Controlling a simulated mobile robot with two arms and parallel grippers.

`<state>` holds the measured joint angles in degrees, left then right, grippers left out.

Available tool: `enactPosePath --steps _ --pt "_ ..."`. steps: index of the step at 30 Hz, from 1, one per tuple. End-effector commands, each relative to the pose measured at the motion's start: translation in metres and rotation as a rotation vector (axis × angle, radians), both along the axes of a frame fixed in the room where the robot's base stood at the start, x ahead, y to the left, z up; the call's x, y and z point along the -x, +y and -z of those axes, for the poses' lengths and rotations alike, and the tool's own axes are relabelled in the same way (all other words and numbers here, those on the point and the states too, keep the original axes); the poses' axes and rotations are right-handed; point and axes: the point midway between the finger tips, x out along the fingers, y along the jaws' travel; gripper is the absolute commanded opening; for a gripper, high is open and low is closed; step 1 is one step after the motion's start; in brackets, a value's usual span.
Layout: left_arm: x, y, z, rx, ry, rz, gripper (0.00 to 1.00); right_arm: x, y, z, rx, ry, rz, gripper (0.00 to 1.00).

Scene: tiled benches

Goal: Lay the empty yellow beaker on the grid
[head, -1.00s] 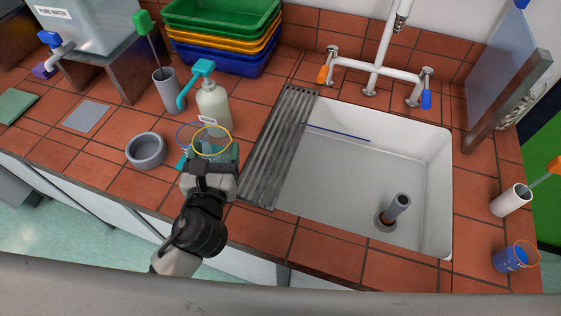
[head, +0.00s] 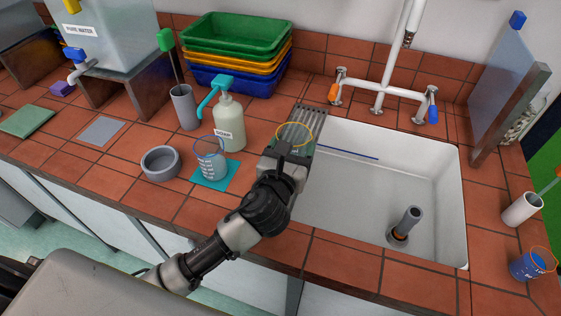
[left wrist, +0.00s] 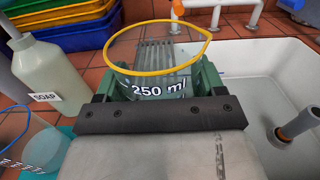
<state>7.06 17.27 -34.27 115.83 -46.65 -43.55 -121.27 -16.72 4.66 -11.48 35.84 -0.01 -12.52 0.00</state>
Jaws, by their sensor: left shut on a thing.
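The yellow beaker, clear glass with a yellow rim (head: 294,128), is held upright in my left gripper (head: 287,155), which is shut on it. In the left wrist view the beaker (left wrist: 157,87) shows its "250 ml" mark between the green fingers, and it looks empty. The gripper hides most of it in the head view. The grid, a grey ribbed drainer (head: 307,112), lies left of the sink. The beaker is in front of it and over its nearer part; I cannot tell whether they touch. My right gripper is not in view.
A blue-rimmed beaker (head: 209,160) stands on a teal mat (head: 216,176), left of my gripper. A soap bottle (head: 229,125) and a grey bowl (head: 160,163) are nearby. The white sink (head: 350,215) holds an upright grey pipe (head: 405,224). An orange-rimmed beaker (head: 530,264) stands at right.

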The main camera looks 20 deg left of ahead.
Motion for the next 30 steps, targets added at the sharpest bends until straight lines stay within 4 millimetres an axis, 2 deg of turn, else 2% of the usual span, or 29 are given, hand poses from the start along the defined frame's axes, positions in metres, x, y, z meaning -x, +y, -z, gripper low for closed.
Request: enactPosePath --steps 3,7,16,29,30 --pt "-0.003 0.02 0.013 -0.001 0.001 -0.001 0.36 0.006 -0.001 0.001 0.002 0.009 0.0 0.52" --pt "-0.004 0.03 0.019 0.0 0.0 0.001 0.36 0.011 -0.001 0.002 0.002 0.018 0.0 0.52" --pt "-0.004 0.031 0.057 0.002 0.002 0.001 0.36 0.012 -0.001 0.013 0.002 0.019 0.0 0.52" --pt "-0.004 0.031 0.063 0.0 0.0 0.001 0.36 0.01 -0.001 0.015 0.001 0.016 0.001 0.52" --pt "-0.004 0.031 0.062 0.0 0.001 0.001 0.75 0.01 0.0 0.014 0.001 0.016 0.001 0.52"
